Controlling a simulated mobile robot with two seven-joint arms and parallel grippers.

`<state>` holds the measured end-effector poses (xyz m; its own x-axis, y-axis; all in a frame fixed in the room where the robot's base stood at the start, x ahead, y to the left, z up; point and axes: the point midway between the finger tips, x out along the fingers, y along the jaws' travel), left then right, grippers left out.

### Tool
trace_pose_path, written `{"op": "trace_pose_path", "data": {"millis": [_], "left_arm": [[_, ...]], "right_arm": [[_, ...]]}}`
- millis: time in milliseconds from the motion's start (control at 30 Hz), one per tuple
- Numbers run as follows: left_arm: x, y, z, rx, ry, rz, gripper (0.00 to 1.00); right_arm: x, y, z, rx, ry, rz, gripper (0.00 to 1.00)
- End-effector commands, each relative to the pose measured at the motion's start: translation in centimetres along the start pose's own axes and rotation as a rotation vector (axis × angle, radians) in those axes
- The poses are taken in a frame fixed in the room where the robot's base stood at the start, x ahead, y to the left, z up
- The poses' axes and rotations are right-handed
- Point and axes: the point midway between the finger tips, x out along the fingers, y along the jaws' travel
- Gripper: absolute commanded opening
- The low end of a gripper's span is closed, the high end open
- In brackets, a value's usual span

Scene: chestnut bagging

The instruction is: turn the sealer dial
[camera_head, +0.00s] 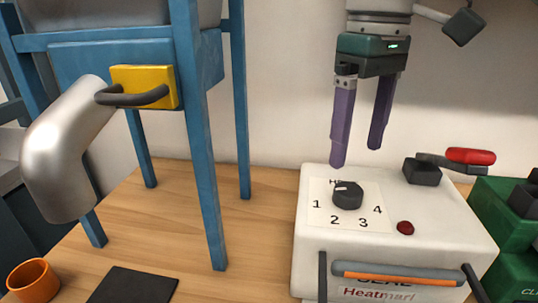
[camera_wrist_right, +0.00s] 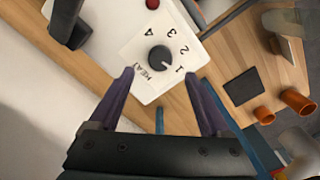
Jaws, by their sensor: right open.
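The heat sealer (camera_head: 320,240) is a white box on the table, with a label numbered 1 to 4 and a black round dial (camera_head: 348,195) on its top. The dial also shows in the right wrist view (camera_wrist_right: 159,57), with its light mark near the 1 there. My right gripper (camera_head: 356,156) hangs above the back of the sealer with its two purple fingers apart and empty. In the right wrist view the fingers (camera_wrist_right: 162,86) point toward the dial without touching it. My left gripper is not in view.
A red button (camera_head: 405,228) and a black block with a red-tipped lever (camera_head: 470,156) are on the sealer. An orange-grey handle (camera_head: 398,275) crosses its front. A blue frame (camera_head: 205,150) stands left. An orange cup (camera_head: 33,281) and black pad (camera_head: 134,286) are at front left.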

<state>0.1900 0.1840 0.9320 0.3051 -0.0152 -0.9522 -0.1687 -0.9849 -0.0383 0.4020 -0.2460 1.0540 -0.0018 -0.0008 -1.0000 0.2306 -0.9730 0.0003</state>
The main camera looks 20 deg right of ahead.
Motion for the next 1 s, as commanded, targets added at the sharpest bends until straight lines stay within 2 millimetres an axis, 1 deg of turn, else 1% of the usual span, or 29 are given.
{"op": "trace_pose_path", "data": {"millis": [33,100,200,300,433,700,733,767,1000], "left_arm": [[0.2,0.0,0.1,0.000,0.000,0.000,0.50],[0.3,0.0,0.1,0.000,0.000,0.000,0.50],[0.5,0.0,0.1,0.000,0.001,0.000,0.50],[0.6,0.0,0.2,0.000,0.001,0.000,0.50],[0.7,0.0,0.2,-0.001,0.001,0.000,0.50],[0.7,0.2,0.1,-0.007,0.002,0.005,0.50],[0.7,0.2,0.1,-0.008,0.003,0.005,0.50],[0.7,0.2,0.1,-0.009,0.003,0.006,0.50],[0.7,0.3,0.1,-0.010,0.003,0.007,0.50]], "right_arm": [[1.2,0.0,0.1,0.001,-0.004,0.000,0.81],[2.6,0.0,0.1,-0.001,-0.003,0.000,0.81],[4.3,0.0,0.1,-0.002,-0.003,0.000,0.81],[5.6,-0.1,0.0,-0.002,0.000,0.000,0.81],[6.6,0.0,0.0,-0.002,0.001,0.001,0.81],[6.7,0.0,0.0,-0.003,0.002,0.001,0.81],[6.7,0.0,0.0,-0.003,0.002,0.001,0.80],[6.7,-0.1,0.0,-0.003,0.002,0.001,0.77],[6.7,-0.1,0.0,-0.003,0.002,0.001,0.50]]}}
